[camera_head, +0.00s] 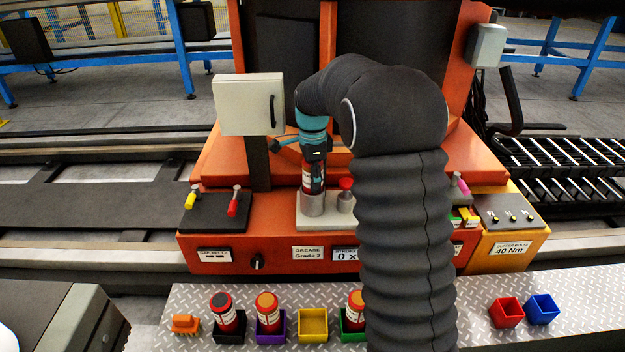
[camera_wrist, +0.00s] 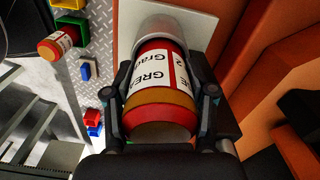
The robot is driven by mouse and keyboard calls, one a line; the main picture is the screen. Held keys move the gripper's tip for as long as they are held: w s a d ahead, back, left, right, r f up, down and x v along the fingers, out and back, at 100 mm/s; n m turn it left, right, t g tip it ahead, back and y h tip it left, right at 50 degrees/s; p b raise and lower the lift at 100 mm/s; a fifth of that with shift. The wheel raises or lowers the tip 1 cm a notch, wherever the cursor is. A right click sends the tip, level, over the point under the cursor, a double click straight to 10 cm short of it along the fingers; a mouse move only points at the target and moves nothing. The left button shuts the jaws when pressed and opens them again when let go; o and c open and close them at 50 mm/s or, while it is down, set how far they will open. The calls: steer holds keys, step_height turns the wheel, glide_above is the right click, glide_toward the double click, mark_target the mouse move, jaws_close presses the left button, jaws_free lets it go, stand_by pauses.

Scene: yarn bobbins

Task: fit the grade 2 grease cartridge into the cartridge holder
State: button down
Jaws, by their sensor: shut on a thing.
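The grade 2 grease cartridge (camera_head: 313,183) is red with a white label and stands roughly upright in the head view. In the wrist view the cartridge (camera_wrist: 155,75) shows "Grade 2" lettering and an orange-yellow band at its near end. My gripper (camera_head: 314,163) is shut on it, with a finger on each side in the wrist view (camera_wrist: 162,112). The cartridge's lower end meets the silver cup of the cartridge holder (camera_head: 312,205), also visible in the wrist view (camera_wrist: 165,24). It appears to be inside the cup's rim; how deep is hidden.
A red-knobbed post (camera_head: 346,193) stands close right of the holder. A grey box (camera_head: 249,104) is at left. On the front shelf, other cartridges stand in black (camera_head: 230,337), purple (camera_head: 270,333) and green bins; the yellow bin (camera_head: 313,325) is empty. Red (camera_head: 506,313) and blue bins (camera_head: 542,309) are at right.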

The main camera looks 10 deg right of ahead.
steer(key=shift+f, duration=0.2)
steer(key=shift+c, duration=1.7)
jaws_free()
steer(key=shift+f, duration=0.1)
